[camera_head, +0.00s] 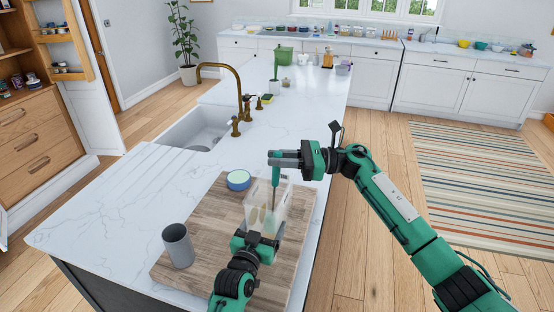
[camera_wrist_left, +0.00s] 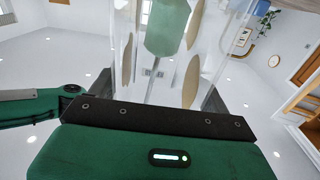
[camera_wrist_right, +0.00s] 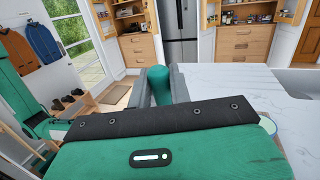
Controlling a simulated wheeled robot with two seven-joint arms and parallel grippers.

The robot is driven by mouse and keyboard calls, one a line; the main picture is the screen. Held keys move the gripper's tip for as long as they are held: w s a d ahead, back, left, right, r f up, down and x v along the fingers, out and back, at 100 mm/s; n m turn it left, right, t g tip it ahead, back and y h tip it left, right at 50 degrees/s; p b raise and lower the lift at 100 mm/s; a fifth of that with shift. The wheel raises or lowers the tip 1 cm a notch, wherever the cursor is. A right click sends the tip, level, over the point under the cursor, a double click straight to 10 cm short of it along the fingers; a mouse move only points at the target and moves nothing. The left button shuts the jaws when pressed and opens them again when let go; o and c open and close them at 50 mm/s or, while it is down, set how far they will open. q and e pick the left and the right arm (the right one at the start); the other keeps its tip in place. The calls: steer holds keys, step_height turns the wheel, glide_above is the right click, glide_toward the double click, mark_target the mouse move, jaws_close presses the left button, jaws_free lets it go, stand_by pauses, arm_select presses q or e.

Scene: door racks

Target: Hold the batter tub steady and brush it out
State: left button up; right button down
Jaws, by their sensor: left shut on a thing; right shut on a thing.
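The batter tub (camera_head: 286,205) is a clear, open container upright on the wooden board. Tan batter patches (camera_wrist_left: 192,80) show on its walls in the left wrist view. My left gripper (camera_head: 262,232) is shut on the tub's near side. The brush (camera_head: 275,178) has a green handle and a thin shaft reaching down into the tub. My right gripper (camera_head: 284,160) is shut on its handle above the tub; the green handle end (camera_wrist_right: 160,88) shows between the fingers in the right wrist view. Whether the brush touches a wall or the floor I cannot tell.
The wooden board (camera_head: 203,220) lies on the white marble island. A grey cup (camera_head: 178,246) stands on its left part and a round blue dish with a pale green top (camera_head: 238,179) behind. The sink (camera_head: 198,128) and brass tap (camera_head: 238,90) are farther back. The left countertop is clear.

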steer(key=shift+w+d, duration=0.25)
steer(key=shift+w, duration=0.45)
steer(key=shift+w+d, duration=0.25)
steer(key=shift+w, duration=0.45)
steer(key=shift+s+d, duration=0.1)
steer(key=shift+d, duration=0.2)
steer(key=shift+s+d, duration=0.25)
steer(key=shift+d, duration=0.3)
steer(key=shift+r, duration=0.1)
steer(key=shift+r, duration=4.15)
step_height(320, 180, down, 9)
steer(key=shift+r, duration=0.2)
